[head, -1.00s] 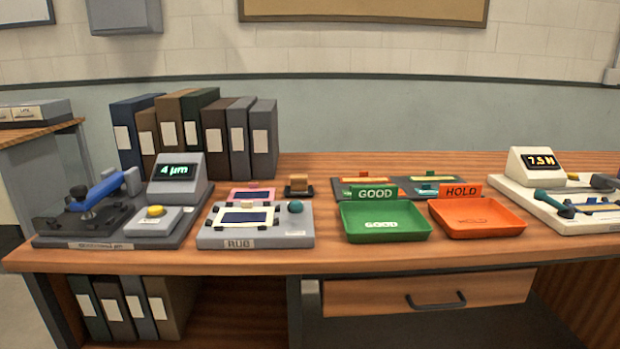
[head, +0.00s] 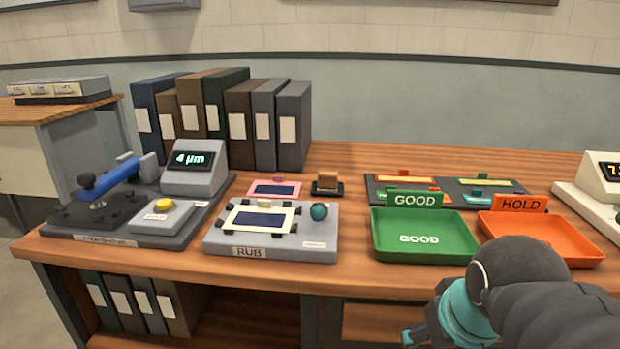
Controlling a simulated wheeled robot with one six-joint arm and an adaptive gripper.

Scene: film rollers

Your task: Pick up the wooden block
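The wooden block (head: 328,179) is small and tan-brown. It sits on a small dark holder (head: 327,189) on the wooden bench, behind the grey RUB fixture and right of a pink-framed card. Nothing covers it in the head view. My arm shows at the lower right, dark with teal parts, in front of the green and orange trays. Its end lies low near the bench's front edge, well in front of and to the right of the block. The gripper's fingers cannot be made out.
The RUB fixture (head: 268,232) with a dark teal knob stands in front of the block. The green GOOD tray (head: 457,251) and orange HOLD tray (head: 575,261) are to the right. Several binders (head: 240,122) stand behind left. The blue-handled gauge (head: 118,205) is far left.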

